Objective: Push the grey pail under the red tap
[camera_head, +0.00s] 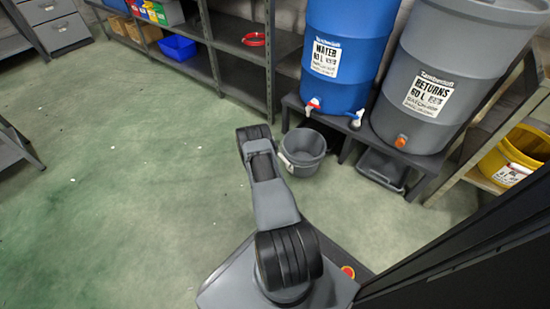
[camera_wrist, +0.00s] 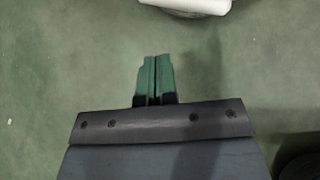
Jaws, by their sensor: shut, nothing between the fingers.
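The grey pail (camera_head: 303,166) stands upright on the floor in front of the low dark stand, with a white part on its left side. The red tap (camera_head: 314,104) is on the lower front of the blue water barrel (camera_head: 340,45), above and slightly right of the pail in the head view. My gripper (camera_wrist: 155,64) is shut and empty, its green fingers pointing up the wrist view over bare floor. A white rounded piece with a dark edge (camera_wrist: 190,7) shows at the top there, apart from the fingertips, perhaps part of the pail. My arm hides the gripper in the head view.
A blue-handled tap (camera_head: 357,118) is on the same barrel's right. A grey returns barrel (camera_head: 450,70) has an orange tap, with a dark bin (camera_head: 383,168) below. Shelves (camera_head: 235,70) stand behind. A yellow bucket (camera_head: 515,155) is right.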

